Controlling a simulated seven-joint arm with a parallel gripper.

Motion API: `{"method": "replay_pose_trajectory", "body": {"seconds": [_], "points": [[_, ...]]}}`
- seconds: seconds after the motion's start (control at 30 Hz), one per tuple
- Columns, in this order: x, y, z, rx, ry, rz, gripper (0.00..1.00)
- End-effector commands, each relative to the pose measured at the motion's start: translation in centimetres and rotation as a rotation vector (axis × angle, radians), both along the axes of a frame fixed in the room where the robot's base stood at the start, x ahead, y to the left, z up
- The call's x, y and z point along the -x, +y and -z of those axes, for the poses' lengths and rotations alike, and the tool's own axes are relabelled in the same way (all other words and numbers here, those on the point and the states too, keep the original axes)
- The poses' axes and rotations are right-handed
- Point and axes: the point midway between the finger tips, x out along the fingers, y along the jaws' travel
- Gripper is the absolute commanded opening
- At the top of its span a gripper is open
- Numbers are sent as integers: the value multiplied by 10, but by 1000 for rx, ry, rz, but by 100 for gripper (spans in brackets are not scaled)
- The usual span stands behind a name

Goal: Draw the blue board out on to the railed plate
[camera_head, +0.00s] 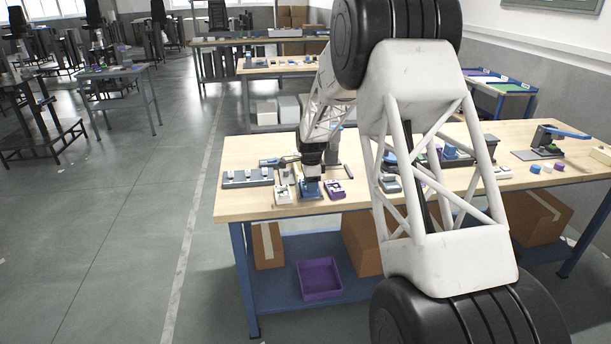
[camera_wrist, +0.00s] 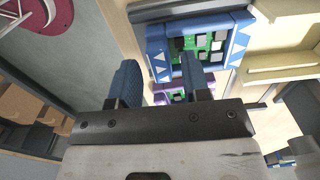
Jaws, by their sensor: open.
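The blue board (camera_head: 311,190) is at the front of the workbench, between a white piece and a purple one. In the wrist view the blue board (camera_wrist: 158,38) shows a blue frame with white triangles and a green circuit face with grey and black parts. My gripper (camera_wrist: 160,78) is open. Its right finger overlaps the lower edge of the blue board in that view; I cannot tell whether they touch. In the head view my gripper (camera_head: 310,168) is just above the board, partly hidden. I cannot identify the railed plate with certainty.
A purple piece (camera_head: 335,190) and a white piece (camera_head: 283,194) flank the blue board closely. A long grey fixture (camera_head: 240,179) with pale blocks lies to the left. My arm hides the bench's middle. A purple bin (camera_head: 320,279) sits on the lower shelf.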

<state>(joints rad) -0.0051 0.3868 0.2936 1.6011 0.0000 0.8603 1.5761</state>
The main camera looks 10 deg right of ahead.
Motion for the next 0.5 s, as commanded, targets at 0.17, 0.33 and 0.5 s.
{"method": "replay_pose_trajectory", "body": {"seconds": [0.17, 0.33, 0.5], "points": [[0, 0, -8, 0, -1, 0, 43], [0, 0, -16, 0, -1, 0, 43], [0, 0, -25, 0, -1, 0, 43]]}}
